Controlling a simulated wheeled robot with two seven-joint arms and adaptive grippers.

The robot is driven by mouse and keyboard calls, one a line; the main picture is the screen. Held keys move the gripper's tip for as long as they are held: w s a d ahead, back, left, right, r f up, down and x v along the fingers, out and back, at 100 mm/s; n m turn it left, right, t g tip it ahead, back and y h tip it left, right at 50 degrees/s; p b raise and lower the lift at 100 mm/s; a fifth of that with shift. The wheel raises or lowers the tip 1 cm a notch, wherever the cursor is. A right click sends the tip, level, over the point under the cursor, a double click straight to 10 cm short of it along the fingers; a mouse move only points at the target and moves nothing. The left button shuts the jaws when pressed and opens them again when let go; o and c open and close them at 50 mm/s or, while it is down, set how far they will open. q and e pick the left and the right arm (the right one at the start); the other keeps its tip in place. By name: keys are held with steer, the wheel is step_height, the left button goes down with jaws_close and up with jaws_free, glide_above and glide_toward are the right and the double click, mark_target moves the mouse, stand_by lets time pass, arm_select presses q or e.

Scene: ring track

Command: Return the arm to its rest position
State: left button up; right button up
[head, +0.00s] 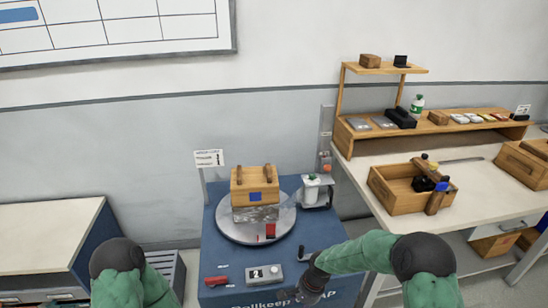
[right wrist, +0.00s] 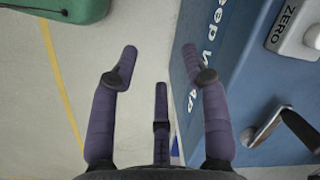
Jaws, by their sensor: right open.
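My right arm (head: 350,254) is green and reaches in from the lower right of the head view. Its dark gripper (head: 292,296) is at the front edge of the blue stand (head: 219,268), low in the picture. In the right wrist view the gripper (right wrist: 160,58) has its fingers spread, with nothing between them; floor and the side of the blue stand show beyond. My left arm (head: 118,288) shows only in part at the lower left of the head view, and its gripper is out of the picture.
On the stand, a turntable (head: 227,231) bears a wooden box (head: 245,182) on a clear-wrapped block. A grey ZERO unit (right wrist: 296,30) and metal handle (right wrist: 262,128) are close to the right gripper. A workbench (head: 395,221) with an open crate (head: 393,202) stands right.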

steer(key=s+f+n+p, duration=0.1)
steer(key=s+f, duration=0.3)
steer(key=s, duration=0.6)
steer(key=s+d+f+n+y+p, duration=0.1)
steer(key=s+f+n, duration=0.2)
steer(key=s, duration=0.7)
steer(key=shift+s+f+n+t+y, duration=0.3)
steer(key=shift+s+f+n+t, duration=0.1)
steer(key=shift+n, duration=0.4)
steer(key=shift+w, duration=0.1)
